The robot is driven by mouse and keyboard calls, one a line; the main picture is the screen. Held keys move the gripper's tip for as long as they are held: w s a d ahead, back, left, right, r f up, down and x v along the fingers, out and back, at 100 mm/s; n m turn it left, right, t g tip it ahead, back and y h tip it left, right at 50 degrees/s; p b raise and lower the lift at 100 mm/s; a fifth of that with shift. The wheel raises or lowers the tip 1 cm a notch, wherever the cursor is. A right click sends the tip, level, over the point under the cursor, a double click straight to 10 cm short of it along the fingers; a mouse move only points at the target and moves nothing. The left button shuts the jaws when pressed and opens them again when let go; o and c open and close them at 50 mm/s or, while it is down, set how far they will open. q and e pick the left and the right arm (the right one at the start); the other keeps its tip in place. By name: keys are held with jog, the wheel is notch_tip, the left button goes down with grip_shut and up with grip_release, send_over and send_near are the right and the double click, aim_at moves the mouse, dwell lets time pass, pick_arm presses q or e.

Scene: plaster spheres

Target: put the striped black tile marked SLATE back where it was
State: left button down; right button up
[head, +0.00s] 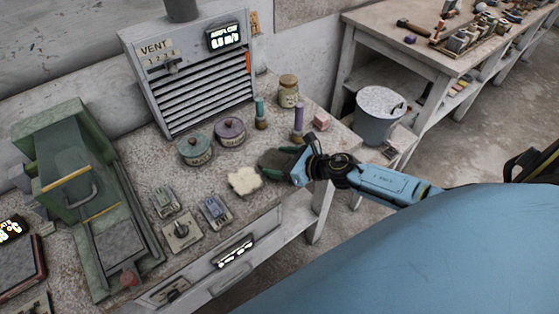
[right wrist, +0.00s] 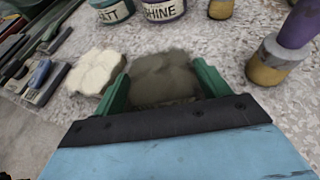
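A dark grey, lobed tile (right wrist: 163,78) sits between the green fingers of my right gripper (right wrist: 163,88), with both fingers against its sides. No stripes or SLATE marking can be read on it. In the head view my right gripper (head: 268,166) is over the bench's front right part, with the dark tile (head: 277,158) at its fingers. Whether the tile touches the bench is unclear. A cream lobed tile (head: 244,181) lies on the bench just left of the gripper; it also shows in the right wrist view (right wrist: 97,71). My left gripper is not in view.
Behind stand a teal pot (head: 195,149), a purple pot (head: 230,132) and a purple-topped bottle (head: 298,122). A pink block (head: 322,121) is at right. Small controls (head: 214,211) lie left. The bench front edge is close; a grey bin (head: 379,115) stands beyond.

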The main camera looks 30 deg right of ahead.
jog(key=shift+o, duration=0.8)
jog(key=shift+r, duration=0.15)
jog(key=shift+s+d+r, duration=0.1)
jog(key=shift+s+d, duration=0.1)
jog(key=shift+s, duration=0.05)
jog(key=v, duration=1.1)
jog(key=shift+r, duration=0.2)
jog(key=shift+s, duration=0.1)
